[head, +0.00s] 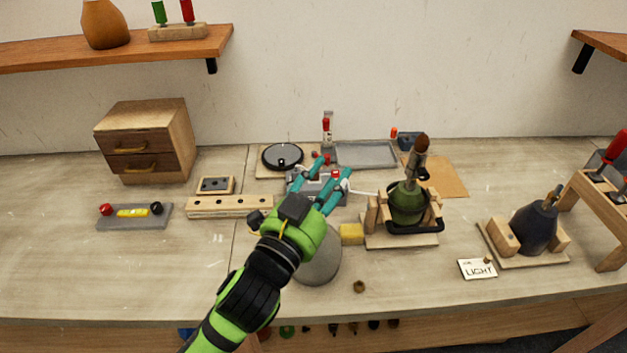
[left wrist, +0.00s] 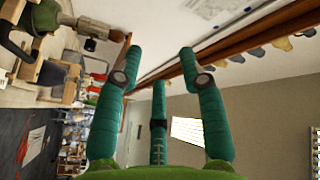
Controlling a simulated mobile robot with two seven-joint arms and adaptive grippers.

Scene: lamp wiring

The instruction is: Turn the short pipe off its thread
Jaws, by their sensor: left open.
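A dark green lamp body (head: 408,203) sits in a wooden cradle with a black band around it, right of the table's middle. A grey neck with a brown top piece (head: 420,146) rises from it, tilted slightly right. A dark blue lamp body (head: 534,229) in another cradle has a small brass-brown stub (head: 555,196) on top. I cannot tell which part is the short pipe. My left gripper (head: 328,184), with teal fingers, is open and empty, left of the green lamp and apart from it. It also shows in the left wrist view (left wrist: 160,75). My right gripper is out of view.
A grey round shade-like thing (head: 318,262) lies below my left gripper. A yellow block (head: 351,233) is left of the green lamp's cradle. A small brass piece (head: 359,286) and a LIGHT card (head: 478,269) lie near the front. A grey tray (head: 366,154) is behind.

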